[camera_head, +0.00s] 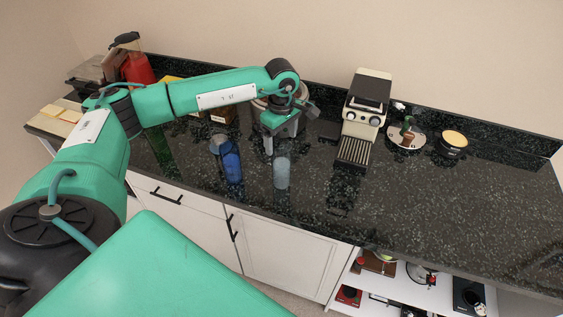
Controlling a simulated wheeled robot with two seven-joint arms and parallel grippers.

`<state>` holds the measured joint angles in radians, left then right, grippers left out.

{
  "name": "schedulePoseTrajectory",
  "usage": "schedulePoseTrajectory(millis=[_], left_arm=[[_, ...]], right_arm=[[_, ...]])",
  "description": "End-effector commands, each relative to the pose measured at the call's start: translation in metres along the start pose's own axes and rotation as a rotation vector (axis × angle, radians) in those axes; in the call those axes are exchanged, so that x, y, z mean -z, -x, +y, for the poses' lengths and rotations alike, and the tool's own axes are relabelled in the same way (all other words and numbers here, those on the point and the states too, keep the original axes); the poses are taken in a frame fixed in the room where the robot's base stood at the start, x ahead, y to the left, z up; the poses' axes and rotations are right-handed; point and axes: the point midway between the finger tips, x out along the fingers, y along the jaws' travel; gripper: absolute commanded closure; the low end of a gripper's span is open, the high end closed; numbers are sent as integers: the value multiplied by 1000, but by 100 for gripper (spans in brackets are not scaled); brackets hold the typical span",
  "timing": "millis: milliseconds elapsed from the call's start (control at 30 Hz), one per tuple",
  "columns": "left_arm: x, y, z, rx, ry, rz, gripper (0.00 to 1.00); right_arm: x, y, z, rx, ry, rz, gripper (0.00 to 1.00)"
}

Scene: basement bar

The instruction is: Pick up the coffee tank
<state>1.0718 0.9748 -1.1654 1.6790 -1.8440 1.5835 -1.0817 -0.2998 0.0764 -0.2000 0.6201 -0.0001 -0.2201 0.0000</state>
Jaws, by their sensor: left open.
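My left gripper (283,138) reaches over the black stone counter, fingers pointing down and apart, with nothing visible between them. A clear, pale cylindrical container (282,172) stands on the counter just in front of and below the fingertips in the picture. A blue bottle-like container (231,160) stands to its left. A round, light metallic thing (259,103) is partly hidden behind the gripper. I cannot tell for sure which of these is the coffee tank. My right gripper is not in view.
A cream and black coffee machine (366,107) stands right of the gripper. Further right are a round device (406,138) and a dark bowl (454,142). A red blender (138,68) stands far left. The counter (440,205) is clear at the front right.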

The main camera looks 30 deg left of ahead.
Motion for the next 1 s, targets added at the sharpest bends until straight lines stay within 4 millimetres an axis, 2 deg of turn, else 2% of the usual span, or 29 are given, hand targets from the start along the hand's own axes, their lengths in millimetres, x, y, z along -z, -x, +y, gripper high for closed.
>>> schedulePoseTrajectory(millis=[267,500,667,867,900,1000], left_arm=[[-2,-15,-1,2,-1,-2,21],[-2,-44,-2,2,0,-1,21],[-2,-57,-1,0,-1,-2,21],[-2,-59,-1,-1,-1,-2,21],[-2,-59,-1,-1,-1,-2,22],[-2,-58,-1,-1,-1,-2,42]], right_arm=[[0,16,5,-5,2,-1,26],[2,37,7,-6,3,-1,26],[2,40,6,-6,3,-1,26],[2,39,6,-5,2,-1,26],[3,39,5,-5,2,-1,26],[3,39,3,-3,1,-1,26]])
